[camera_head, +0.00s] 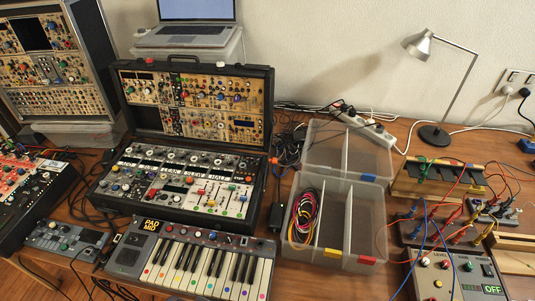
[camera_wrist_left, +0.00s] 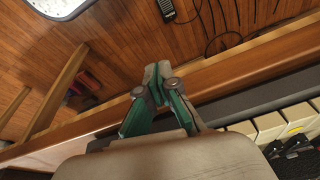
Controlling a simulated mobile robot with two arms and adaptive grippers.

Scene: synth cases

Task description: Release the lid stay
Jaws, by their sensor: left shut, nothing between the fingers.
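The black synth case (camera_head: 190,150) stands on the table with its lid (camera_head: 195,100) raised behind its panel of knobs. The lid holds more modules and leans back upright. I cannot make out the lid stay; the hinge sides are small and dark. My left gripper (camera_wrist_left: 157,82) shows in the left wrist view, its green and grey fingers shut with nothing between them. It is over a wooden edge, beside a keyboard's pale keys (camera_wrist_left: 270,125). Neither gripper shows in the head view.
The keyboard (camera_head: 190,262) lies in front of the case. A clear bin (camera_head: 350,208) with cables stands to the right, a black adapter (camera_head: 278,216) between them. A laptop (camera_head: 195,20) sits behind the lid. A lamp (camera_head: 435,135) and patch boxes (camera_head: 455,275) fill the right side.

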